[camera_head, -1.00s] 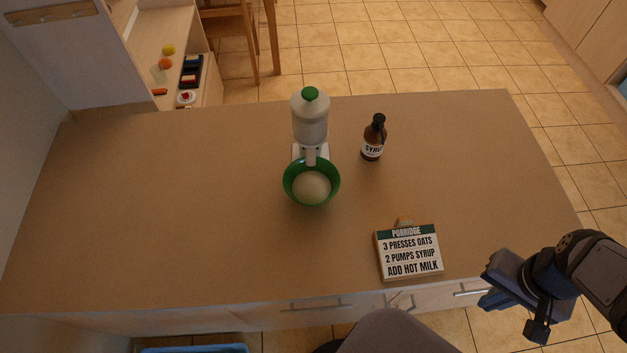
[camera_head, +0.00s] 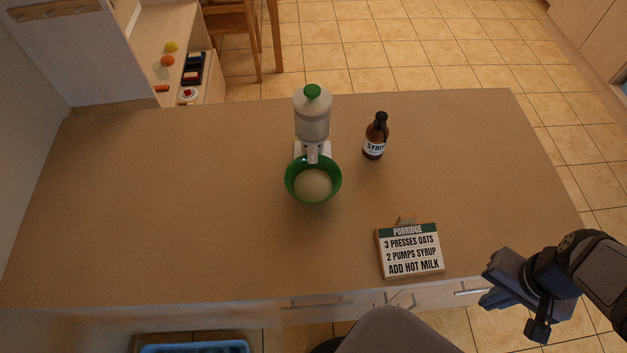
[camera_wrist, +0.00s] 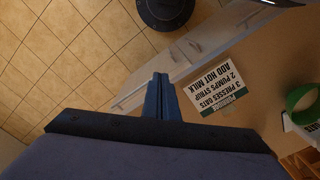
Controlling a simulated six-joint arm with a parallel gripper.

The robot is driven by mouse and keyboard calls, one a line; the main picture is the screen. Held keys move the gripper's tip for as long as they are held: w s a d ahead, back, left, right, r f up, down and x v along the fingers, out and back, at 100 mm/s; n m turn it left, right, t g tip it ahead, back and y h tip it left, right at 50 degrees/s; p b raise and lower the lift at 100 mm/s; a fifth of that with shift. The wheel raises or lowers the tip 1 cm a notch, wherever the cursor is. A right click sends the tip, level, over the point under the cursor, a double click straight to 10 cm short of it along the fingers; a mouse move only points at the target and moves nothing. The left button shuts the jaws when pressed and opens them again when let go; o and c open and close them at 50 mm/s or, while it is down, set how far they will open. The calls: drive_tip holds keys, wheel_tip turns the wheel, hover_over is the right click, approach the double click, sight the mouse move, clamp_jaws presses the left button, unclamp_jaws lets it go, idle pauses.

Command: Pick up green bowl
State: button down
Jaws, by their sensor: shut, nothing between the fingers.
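The green bowl (camera_head: 335,181) stands upright on the counter under the spout of a white dispenser with a green cap (camera_head: 312,118). It holds a pale, beige content. Part of the green bowl also shows at the right edge of the wrist view (camera_wrist: 301,97). My gripper (camera_head: 486,290) is at the lower right, off the counter's front right edge, well apart from the bowl. In the wrist view its two blue fingers (camera_wrist: 160,84) are together with nothing between them.
A brown syrup bottle (camera_head: 375,137) stands right of the dispenser. A porridge recipe sign (camera_head: 410,250) stands near the front edge, between my gripper and the bowl. The counter's left half (camera_head: 150,200) is clear. Drawer handles (camera_head: 320,303) line the front.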

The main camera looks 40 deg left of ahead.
drive_tip(key=c, duration=1.6)
unclamp_jaws()
